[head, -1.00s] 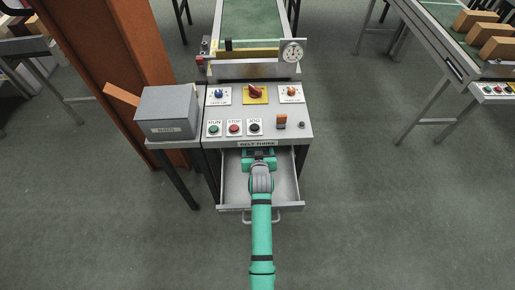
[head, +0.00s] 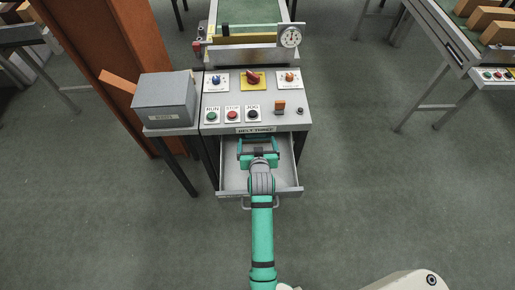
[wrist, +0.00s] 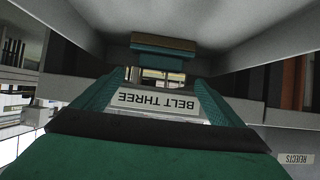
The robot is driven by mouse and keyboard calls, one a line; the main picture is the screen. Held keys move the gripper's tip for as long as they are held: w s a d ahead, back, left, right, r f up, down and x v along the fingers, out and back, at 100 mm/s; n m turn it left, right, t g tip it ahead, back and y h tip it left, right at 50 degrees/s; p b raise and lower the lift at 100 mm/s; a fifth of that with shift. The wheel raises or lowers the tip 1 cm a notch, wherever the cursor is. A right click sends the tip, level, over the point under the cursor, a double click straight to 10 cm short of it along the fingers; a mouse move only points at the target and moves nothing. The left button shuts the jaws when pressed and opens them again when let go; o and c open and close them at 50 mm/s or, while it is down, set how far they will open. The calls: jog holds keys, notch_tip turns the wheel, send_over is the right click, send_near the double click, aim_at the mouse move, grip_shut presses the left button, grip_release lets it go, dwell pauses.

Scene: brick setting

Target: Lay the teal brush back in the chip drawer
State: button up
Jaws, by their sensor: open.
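The chip drawer (head: 288,181) is pulled open below the control panel, with its grey floor and walls showing. My gripper (head: 258,147) is over the drawer opening, close to the panel's front edge. In the wrist view my gripper (wrist: 158,88) has its two teal fingers apart with nothing between them. A teal block with a tan edge, which looks like the teal brush (wrist: 164,48), lies against the grey drawer surface beyond the fingertips, apart from them. In the head view I cannot make out the brush; my gripper covers that part.
The control panel (head: 231,93) stands right behind the drawer, its BELT THREE label (wrist: 158,103) close to my fingers. A grey box (head: 166,108) sits left on a side stand, beside a brown post (head: 131,62).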

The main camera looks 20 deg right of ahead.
jog(key=shift+n+t+y, duration=0.6)
jog(key=shift+n+t, duration=0.2)
jog(key=s+a, duration=0.3)
jog(key=s, duration=0.4)
jog(key=s+a, duration=0.4)
jog(key=s, duration=0.3)
jog(key=s+a, duration=0.4)
jog(key=s, duration=0.3)
jog(key=shift+a+r, duration=0.1)
jog(key=shift+r, duration=0.1)
jog(key=s+a+r+t+y, duration=0.1)
jog(key=s+a+r, duration=0.2)
jog(key=s, duration=0.6)
jog(key=s+a+r+n+t+y, duration=0.1)
jog(key=s+a+r, duration=0.3)
jog(key=s+r, duration=0.4)
jog(key=shift+s+r+n, duration=0.15)
jog(key=shift+s+n, duration=0.15)
jog(key=shift+s, duration=0.35)
jog(key=shift+d, duration=0.1)
